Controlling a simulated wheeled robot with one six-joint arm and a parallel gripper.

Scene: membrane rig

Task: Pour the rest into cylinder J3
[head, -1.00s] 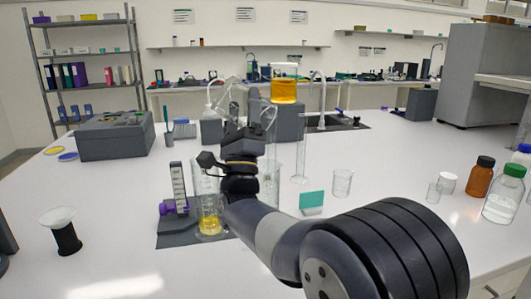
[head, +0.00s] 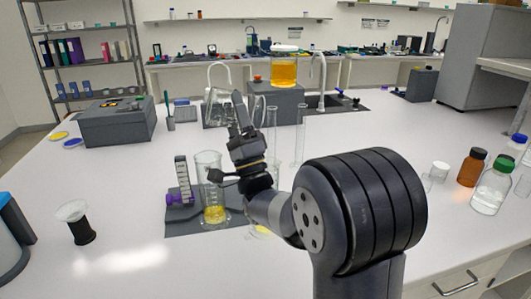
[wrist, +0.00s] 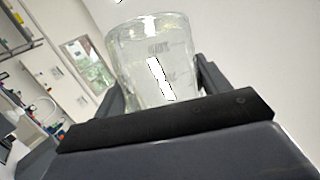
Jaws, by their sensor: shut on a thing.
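My gripper (head: 240,112) is raised above the bench and shut on a clear glass beaker (wrist: 150,62). In the wrist view the beaker sits between the two fingers, has printed graduations, and shows no coloured liquid. In the head view its outline is hard to tell from the glassware behind. A wide glass vessel (head: 208,172) with yellow liquid at its bottom stands upright on the dark mat, left of my wrist. Two tall narrow clear cylinders (head: 301,135) (head: 271,128) stand right of my gripper. I cannot read which cylinder is J3.
A purple-and-grey graduated stand (head: 182,180) is beside the vessel. A black holder with white funnel (head: 75,220) stands at left. An amber-filled vessel (head: 284,72) is on a grey block behind. Bottles (head: 492,187) stand at right.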

